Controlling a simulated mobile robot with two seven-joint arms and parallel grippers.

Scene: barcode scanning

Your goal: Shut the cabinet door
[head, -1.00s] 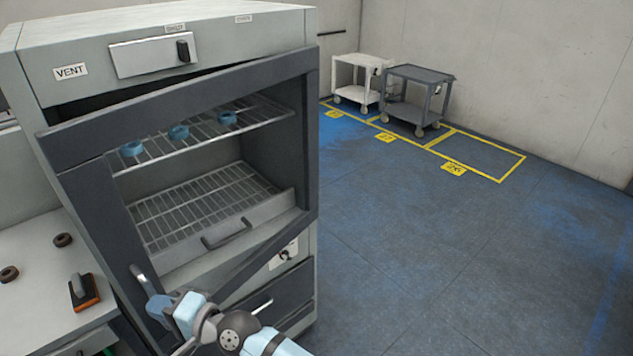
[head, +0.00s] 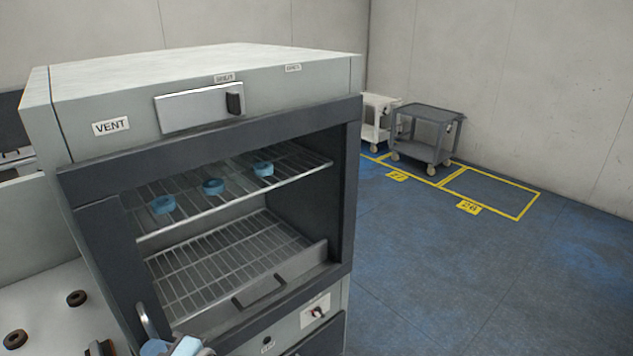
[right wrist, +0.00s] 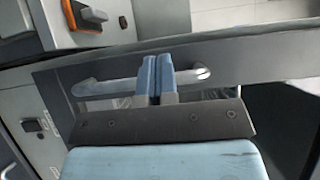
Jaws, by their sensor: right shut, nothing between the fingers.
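The cabinet door (head: 210,152) has a dark frame around a large window and looks flush with the cabinet front, with no clear gap along its top edge. Its metal handle (head: 145,320) is at the lower left of the door. My right gripper (head: 172,347) is at the bottom edge of the head view, low by the handle and partly cut off. In the right wrist view my right gripper (right wrist: 156,75) has its blue fingers shut together and empty, overlapping the handle bar (right wrist: 110,87). Whether they touch it is unclear. My left gripper is not in view.
Inside the cabinet, blue rings (head: 213,186) sit on the upper wire rack. A counter (head: 40,300) at the left holds brown rings (head: 77,298). A grey cart (head: 428,130) and a white cart stand at the back right. The blue floor (head: 450,290) right of the cabinet is clear.

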